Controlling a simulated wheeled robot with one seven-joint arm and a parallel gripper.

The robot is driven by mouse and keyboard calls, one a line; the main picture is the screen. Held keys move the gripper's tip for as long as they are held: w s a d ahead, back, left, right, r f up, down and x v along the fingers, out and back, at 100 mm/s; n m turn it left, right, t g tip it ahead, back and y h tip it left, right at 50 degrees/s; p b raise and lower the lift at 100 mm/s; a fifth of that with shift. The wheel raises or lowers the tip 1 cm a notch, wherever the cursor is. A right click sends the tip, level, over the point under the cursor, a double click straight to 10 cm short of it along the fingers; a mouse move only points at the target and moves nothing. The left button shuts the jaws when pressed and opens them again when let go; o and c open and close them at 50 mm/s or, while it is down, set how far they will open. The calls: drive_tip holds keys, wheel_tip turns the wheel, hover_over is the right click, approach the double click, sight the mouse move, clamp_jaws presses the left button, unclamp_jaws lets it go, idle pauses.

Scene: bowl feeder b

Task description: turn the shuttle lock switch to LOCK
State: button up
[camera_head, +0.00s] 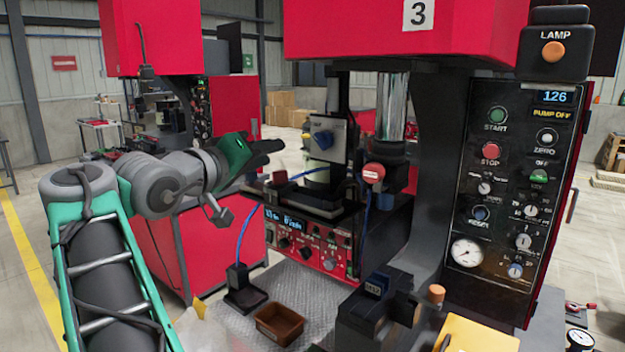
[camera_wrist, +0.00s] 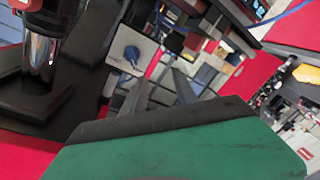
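A red button (camera_head: 373,172) sticks out right of the knob. A polished column (camera_wrist: 42,50) stands left in the wrist view. A control panel (camera_head: 512,180) is at right. A brown tray (camera_head: 280,324) and a black fixture (camera_head: 375,310) stand on the bench below.

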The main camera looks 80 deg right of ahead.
sight(318, 141)
drive_tip(key=s+d+g, duration=0.1)
drive_tip(key=s+d, duration=0.1)
drive_tip(key=s+d+m+g, duration=0.1)
drive_tip(key=s+d, duration=0.1)
drive_tip(key=s, duration=0.1)
drive_tip(key=s+d+r+p, duration=0.1)
drive_tip(key=s, duration=0.1)
drive_tip(key=shift+s+d+r+g, duration=0.1)
drive_tip(key=shift+s+d+g, duration=0.1)
drive_tip(key=shift+d+g, duration=0.2)
drive_tip(key=shift+s+d, duration=0.15)
drive_tip(key=shift+d, duration=0.4)
drive_tip(key=shift+c, duration=0.4)
clamp_jaws()
